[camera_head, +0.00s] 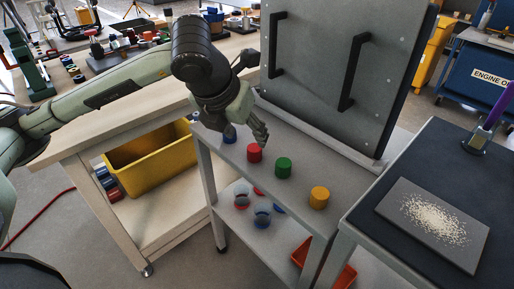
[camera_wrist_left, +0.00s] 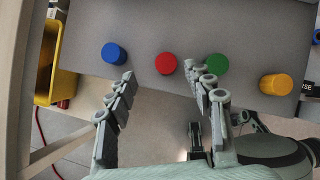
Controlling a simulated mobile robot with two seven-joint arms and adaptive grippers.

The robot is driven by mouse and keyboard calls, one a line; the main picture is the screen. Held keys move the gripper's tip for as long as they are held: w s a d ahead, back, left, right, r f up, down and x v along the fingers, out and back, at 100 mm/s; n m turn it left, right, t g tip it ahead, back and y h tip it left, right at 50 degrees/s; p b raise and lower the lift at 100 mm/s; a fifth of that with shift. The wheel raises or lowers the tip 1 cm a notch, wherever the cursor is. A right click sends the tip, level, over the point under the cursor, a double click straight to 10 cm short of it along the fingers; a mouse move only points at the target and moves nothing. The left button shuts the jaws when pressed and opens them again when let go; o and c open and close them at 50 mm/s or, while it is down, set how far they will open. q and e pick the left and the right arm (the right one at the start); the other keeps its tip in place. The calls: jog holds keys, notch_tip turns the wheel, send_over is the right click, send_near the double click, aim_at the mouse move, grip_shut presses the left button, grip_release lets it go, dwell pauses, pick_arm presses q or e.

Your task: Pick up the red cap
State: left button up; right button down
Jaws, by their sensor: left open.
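The red cap (camera_head: 254,153) is a short cylinder standing upright on the grey shelf top (camera_head: 330,178). It sits between a blue cap (camera_head: 230,135) and a green cap (camera_head: 283,168). A yellow cap (camera_head: 319,198) stands farther right. My left gripper (camera_head: 248,134) is open and empty, above and just behind the red cap in the head view. In the left wrist view, the red cap (camera_wrist_left: 166,63) shows just beyond the gap between my open fingertips (camera_wrist_left: 162,75), apart from both. The green cap (camera_wrist_left: 215,64) is close to the right finger.
A grey panel with two black handles (camera_head: 350,75) stands upright behind the caps. A yellow bin (camera_head: 150,165) sits under the wooden bench at left. A dark table (camera_head: 400,160) with a speckled board (camera_head: 435,222) is at right. Round items lie on the lower shelf.

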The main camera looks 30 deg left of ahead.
aim_at(254, 148)
pick_arm(q)
jog(key=x, duration=0.3)
jog(key=d+x, duration=0.1)
jog(key=x, duration=0.1)
jog(key=shift+s+f, duration=0.1)
jog(key=shift+f, duration=0.3)
jog(key=c, duration=0.9)
